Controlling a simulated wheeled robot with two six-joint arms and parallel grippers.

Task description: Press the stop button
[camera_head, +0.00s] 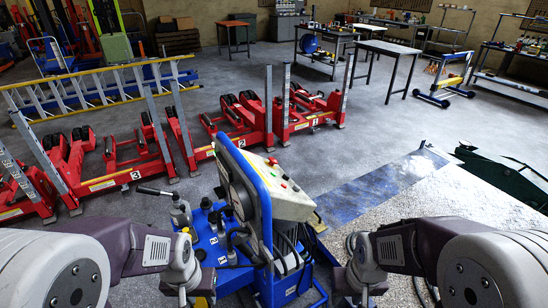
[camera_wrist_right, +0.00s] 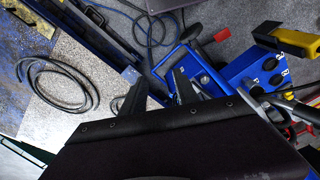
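A blue trolley unit (camera_head: 258,176) stands at the middle bottom of the head view. It carries a cream control box (camera_head: 285,199) with a sloped top. On the box are a red button (camera_head: 273,161), a second red button (camera_head: 284,186) and a small green one near its right edge. Labels are too small to read. My left gripper (camera_head: 182,296) is left of the unit, its fingertips cut off by the frame. My right gripper (camera_head: 362,298) is right of the box and apart from it. In the right wrist view its two dark fingers (camera_wrist_right: 159,88) are spread and empty.
Blue unit parts (camera_wrist_right: 258,75) and hoses lie beside my right gripper in the wrist view. Workbenches (camera_head: 385,50) line the back.

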